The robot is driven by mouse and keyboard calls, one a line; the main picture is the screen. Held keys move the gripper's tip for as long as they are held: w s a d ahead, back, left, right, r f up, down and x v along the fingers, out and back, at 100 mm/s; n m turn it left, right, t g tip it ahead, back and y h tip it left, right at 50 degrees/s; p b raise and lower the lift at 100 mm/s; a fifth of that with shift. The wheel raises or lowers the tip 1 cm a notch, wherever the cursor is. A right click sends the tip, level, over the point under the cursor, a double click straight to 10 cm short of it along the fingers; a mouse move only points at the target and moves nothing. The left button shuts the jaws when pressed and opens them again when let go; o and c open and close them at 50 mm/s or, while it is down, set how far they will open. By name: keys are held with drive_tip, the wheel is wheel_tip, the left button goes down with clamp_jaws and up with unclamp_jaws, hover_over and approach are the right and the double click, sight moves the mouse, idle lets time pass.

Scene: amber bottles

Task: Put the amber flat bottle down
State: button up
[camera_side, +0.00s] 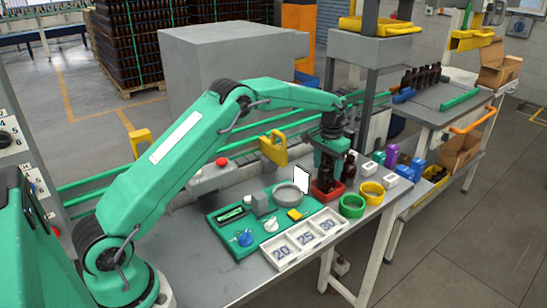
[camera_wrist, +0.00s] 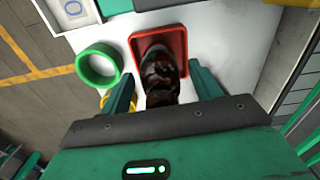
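The amber flat bottle (camera_wrist: 160,78) is dark brown and sits between my gripper's two green fingers in the wrist view. Its lower end is over the red tray (camera_wrist: 181,40); whether it rests on the tray floor is hard to tell. My gripper (camera_wrist: 164,84) points down around the bottle, with a visible gap on each side, so it looks open. In the side view, my gripper (camera_side: 330,158) is low over the red tray (camera_side: 338,193), and a dark bottle (camera_side: 324,174) shows there, partly hidden by the fingers.
A green ring (camera_side: 352,206) and a yellow ring (camera_side: 372,193) stand close to the tray's right. A white numbered box (camera_side: 283,262) and a green board (camera_side: 228,243) with small parts lie left.

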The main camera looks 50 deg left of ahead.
drive_tip(key=shift+r, duration=0.15)
wheel_tip(320, 180, up, 12)
drive_tip(key=shift+f, duration=0.15)
drive_tip(key=shift+r, duration=0.2)
idle(0.4)
drive_tip(key=shift+r, duration=0.1)
idle(0.5)
